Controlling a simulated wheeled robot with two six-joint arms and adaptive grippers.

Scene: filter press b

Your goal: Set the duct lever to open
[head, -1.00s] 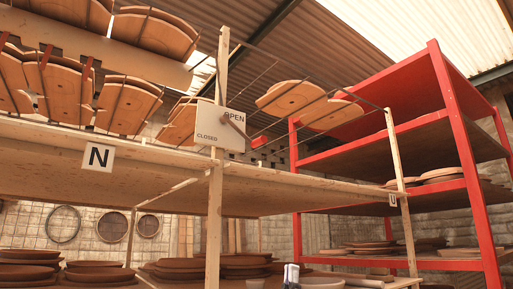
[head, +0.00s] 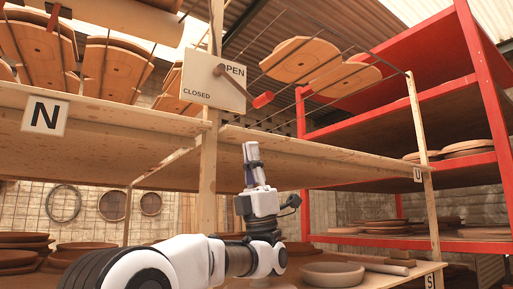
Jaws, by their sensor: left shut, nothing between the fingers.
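The duct lever (head: 234,84) is mounted on a pale plate (head: 197,88) fixed to a wooden post. The plate reads OPEN at upper right and CLOSED at lower left. The lever slants down to the right from its pivot, and its red grip (head: 263,100) sticks out past the plate's right edge, below the word OPEN. My left gripper (head: 251,146) points upward, shut and empty. In the picture it is below the red grip, with a gap between them. My right gripper is out of view.
A wooden shelf (head: 330,160) runs behind and above my left arm. A sign N (head: 45,116) hangs at left. A red rack (head: 490,130) stands at right. A clay bowl (head: 332,274) and stacked discs sit low. Open space surrounds the red grip's lower side.

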